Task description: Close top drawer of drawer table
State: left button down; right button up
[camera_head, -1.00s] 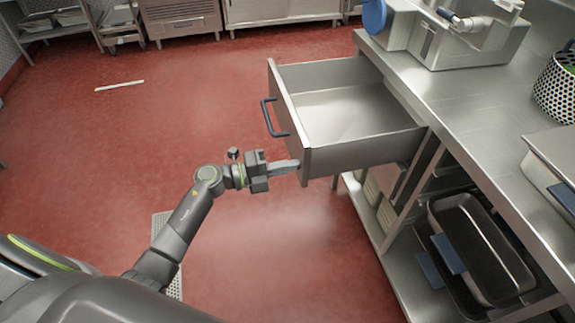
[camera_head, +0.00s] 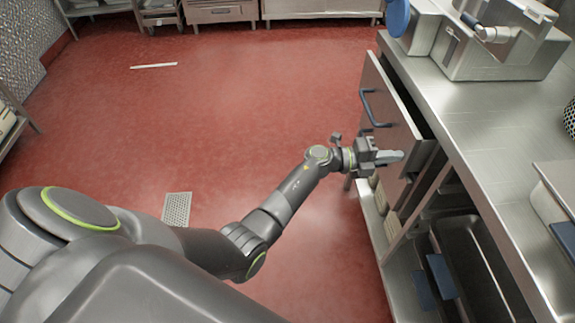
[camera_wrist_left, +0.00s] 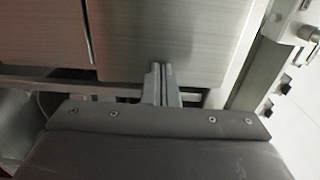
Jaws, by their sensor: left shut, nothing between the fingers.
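The top drawer (camera_head: 392,112) of the steel drawer table (camera_head: 474,110) stands slightly out, with a narrow dark gap between its front and the counter. Its front carries a dark blue handle (camera_head: 371,108). My left gripper (camera_head: 398,157) is shut and empty, with its fingertips at the near lower part of the drawer front. In the left wrist view the shut fingers (camera_wrist_left: 162,84) point at the brushed steel front (camera_wrist_left: 170,35) and appear to touch it. The exact contact is hard to tell. My right gripper is not in view.
A grey machine (camera_head: 490,45) stands on the counter's far end. Below the counter, open shelves hold dark trays (camera_head: 470,260) with blue handles.

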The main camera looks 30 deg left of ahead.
aim_at(407, 154)
pick_arm(q)
jog(key=x, duration=0.3)
jog(key=shift+w+d+f+b, duration=0.1)
jog(key=shift+w+d+b, duration=0.05)
jog(key=shift+d+b, duration=0.15)
jog(key=shift+w+d+r, duration=0.1)
jog(key=shift+r, duration=0.15)
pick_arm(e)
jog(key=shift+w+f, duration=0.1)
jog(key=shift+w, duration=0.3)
pick_arm(q)
jog(key=shift+r, duration=0.1)
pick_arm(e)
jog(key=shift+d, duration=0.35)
